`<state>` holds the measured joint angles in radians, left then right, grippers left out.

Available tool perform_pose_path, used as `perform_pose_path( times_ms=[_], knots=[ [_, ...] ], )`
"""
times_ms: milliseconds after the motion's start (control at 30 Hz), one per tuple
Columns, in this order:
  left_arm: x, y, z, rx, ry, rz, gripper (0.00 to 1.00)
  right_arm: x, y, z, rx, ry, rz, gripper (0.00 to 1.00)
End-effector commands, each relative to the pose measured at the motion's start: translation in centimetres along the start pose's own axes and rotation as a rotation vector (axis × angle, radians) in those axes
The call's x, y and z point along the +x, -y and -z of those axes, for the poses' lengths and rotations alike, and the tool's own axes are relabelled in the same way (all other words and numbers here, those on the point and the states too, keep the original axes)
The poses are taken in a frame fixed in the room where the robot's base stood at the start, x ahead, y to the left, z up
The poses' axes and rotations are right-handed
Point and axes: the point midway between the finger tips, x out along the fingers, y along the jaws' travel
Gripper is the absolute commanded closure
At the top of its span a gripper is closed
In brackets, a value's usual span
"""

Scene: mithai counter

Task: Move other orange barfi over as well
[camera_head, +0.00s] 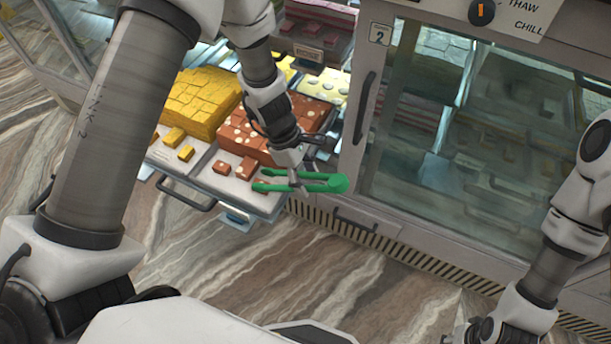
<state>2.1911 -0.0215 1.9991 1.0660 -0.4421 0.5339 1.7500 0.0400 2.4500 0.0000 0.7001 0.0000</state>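Green tongs (336,183) lie across my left gripper (296,178), which is shut on them over the pulled-out tray (236,197). Their two arms point left. The tips are at a small reddish-orange barfi piece (259,186); I cannot tell whether they grip it. A stacked block of reddish-orange barfi with pale spots (240,135) stands behind, partly hidden by my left arm. My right gripper (468,334) is at the lower right edge, mostly cut off, and its opening cannot be seen.
Yellow barfi (202,97) is stacked on the tray's left half, with several loose yellow pieces (174,137) in front. A glass-fronted cabinet (450,150) closes off the right side. A handle (185,196) juts from the tray front. The marbled floor (250,265) before it is clear.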

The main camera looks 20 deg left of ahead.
Motion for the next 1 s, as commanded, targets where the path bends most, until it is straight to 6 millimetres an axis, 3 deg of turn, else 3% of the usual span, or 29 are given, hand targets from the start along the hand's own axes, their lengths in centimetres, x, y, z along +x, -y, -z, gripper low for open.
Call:
perform_pose_path(
  times_ms=[333, 900, 1000],
  knots=[
    [-0.7, 0.0, -0.3, 0.0, 0.0, -0.001, 0.53, -0.7, 0.0, 0.0, 0.0, 0.0, 0.0, 0.6],
    [-8.9, 0.2, -3.5, 0.001, 0.0, 0.0, 0.53, -8.6, 0.1, 0.0, 0.0, 0.0, 0.0, 0.6],
    [-9.6, 0.3, -3.7, 0.0, 0.0, 0.0, 0.53, -9.2, 0.1, 0.0, 0.0, 0.0, 0.0, 0.6]
  ],
)
